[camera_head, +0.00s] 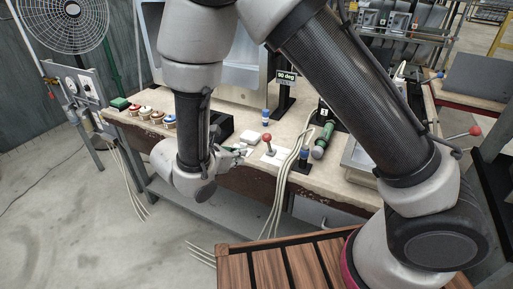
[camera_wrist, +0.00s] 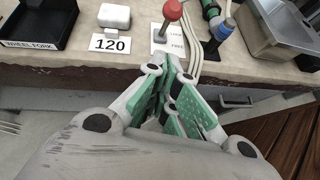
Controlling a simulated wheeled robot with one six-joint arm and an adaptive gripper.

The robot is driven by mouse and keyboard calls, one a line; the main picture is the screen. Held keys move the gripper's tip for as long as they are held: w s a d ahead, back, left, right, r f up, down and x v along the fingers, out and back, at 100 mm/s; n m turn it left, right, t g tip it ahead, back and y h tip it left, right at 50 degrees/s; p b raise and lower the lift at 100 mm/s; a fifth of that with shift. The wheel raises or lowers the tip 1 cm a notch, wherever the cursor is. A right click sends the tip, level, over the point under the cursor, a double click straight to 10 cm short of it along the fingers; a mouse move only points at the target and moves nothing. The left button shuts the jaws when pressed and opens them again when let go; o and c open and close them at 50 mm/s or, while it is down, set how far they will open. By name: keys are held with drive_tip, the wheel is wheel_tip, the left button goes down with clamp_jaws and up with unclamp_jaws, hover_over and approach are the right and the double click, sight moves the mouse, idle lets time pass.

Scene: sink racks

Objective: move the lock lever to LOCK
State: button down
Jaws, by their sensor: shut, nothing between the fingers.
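The lever with a red ball knob (camera_wrist: 172,10) stands on a white plate (camera_wrist: 168,46) at the top of the wrist view, its stem leaning a little. The plate carries small print that seems to read LOCK above and FREE below. In the head view the red knob (camera_head: 267,137) shows just right of my gripper (camera_head: 243,150). In the wrist view my gripper (camera_wrist: 170,62) has its green-padded fingers together and empty. The fingertips point at the plate's near edge, short of the lever and apparently apart from it. My wrist hides part of the bench in the head view.
A "120" card (camera_wrist: 110,43) and white block (camera_wrist: 115,16) sit left of the lever, with a black WHEEL FORK tray (camera_wrist: 38,22) farther left. Pale cables (camera_wrist: 212,45), a blue-topped post (camera_wrist: 226,28) and a metal basin (camera_wrist: 280,28) stand right.

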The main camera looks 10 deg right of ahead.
sight(269, 143)
drive_tip(key=w+d+f, duration=0.2)
drive_tip(key=w+d, duration=0.4)
drive_tip(key=shift+d+f, duration=0.15)
drive_tip(key=shift+d, duration=0.2)
drive_tip(key=shift+w, duration=0.2)
drive_tip(key=shift+w+d+r+g, duration=0.15)
drive_tip(key=shift+r+g, duration=0.15)
drive_tip(key=shift+g, duration=0.1)
